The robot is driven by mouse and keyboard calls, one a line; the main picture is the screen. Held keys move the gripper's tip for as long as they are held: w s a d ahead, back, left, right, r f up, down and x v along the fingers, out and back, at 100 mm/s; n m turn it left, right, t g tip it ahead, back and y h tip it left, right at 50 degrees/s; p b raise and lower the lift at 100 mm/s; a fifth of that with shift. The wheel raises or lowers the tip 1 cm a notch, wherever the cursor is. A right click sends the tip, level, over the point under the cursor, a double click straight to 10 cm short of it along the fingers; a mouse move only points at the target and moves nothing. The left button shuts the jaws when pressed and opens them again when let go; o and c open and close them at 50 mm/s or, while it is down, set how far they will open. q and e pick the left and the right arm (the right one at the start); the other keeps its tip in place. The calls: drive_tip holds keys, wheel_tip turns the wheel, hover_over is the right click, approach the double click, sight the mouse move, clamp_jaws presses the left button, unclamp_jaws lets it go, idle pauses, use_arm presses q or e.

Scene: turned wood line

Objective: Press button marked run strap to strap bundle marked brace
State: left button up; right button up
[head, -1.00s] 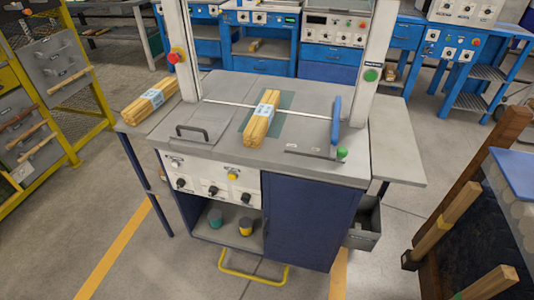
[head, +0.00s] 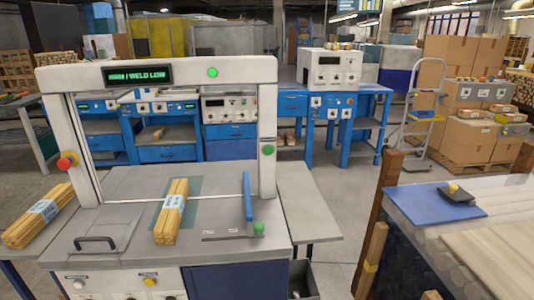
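A strapping machine with a white arch (head: 168,75) stands at the left. A bundle of wooden sticks (head: 172,212) with a pale blue label lies under the arch on the grey table top (head: 120,205). A second labelled bundle (head: 38,217) lies at the left side. The label words are too small to read. A green button (head: 268,150) is on the right post, with a small plate above it whose words I cannot read. A red button (head: 67,161) on yellow is on the left post. Neither gripper is in view.
The arch display (head: 138,75) seems to read "WELD LOW", beside a lit green lamp (head: 213,72). A blue lever (head: 248,195) and green knob (head: 259,228) stand right of the bundle. A bench with a blue mat (head: 435,202) is at right. Bare floor lies between.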

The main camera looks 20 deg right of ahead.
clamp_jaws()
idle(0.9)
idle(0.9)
